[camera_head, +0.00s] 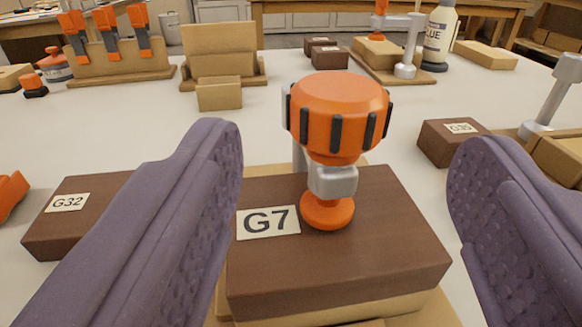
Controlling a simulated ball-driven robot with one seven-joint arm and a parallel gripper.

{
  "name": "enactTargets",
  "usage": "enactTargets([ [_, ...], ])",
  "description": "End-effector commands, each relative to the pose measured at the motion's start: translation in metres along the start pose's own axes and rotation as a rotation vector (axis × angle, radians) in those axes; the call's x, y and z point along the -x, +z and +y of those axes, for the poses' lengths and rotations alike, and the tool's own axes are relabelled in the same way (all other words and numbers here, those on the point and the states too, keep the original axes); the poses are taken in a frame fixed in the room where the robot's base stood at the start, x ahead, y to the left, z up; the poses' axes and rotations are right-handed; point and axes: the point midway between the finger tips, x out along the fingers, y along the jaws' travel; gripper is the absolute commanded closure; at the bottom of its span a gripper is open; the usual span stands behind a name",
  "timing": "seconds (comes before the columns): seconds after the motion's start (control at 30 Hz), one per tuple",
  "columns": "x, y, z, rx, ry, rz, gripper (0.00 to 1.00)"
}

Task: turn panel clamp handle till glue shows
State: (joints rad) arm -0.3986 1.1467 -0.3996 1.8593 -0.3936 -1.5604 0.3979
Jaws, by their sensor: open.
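The panel clamp's orange handle (340,105), with dark grip ribs, stands upright in front of my gripper. Its grey metal collar (333,182) and orange foot (327,211) sit below it, and the foot rests on a dark brown block (340,262) labelled G7. The block lies on lighter wood (372,306), and I see no glue along the visible seam. My gripper (340,165) is open, its purple fingers to the left and right of the handle and apart from it. The clamp's bar is mostly hidden behind the handle.
A brown block labelled G32 (82,207) lies left, partly behind my left finger. Another labelled G35 (450,140) lies right, near another clamp (550,98). Behind stand a rack of orange-handled clamps (110,62), a wooden holder (221,55) and a glue bottle (438,38).

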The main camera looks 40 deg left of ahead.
Motion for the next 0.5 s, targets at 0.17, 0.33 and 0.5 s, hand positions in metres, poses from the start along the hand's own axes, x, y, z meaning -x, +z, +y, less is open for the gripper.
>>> enactTargets([
  [0.17, -0.032, 0.002, -0.001, 0.002, -0.002, 0.003, 0.29],
  [0.33, -0.058, 0.002, 0.000, 0.002, -0.001, 0.003, 0.29],
  [0.5, -0.070, 0.000, 0.000, 0.001, 0.002, 0.002, 0.29],
])
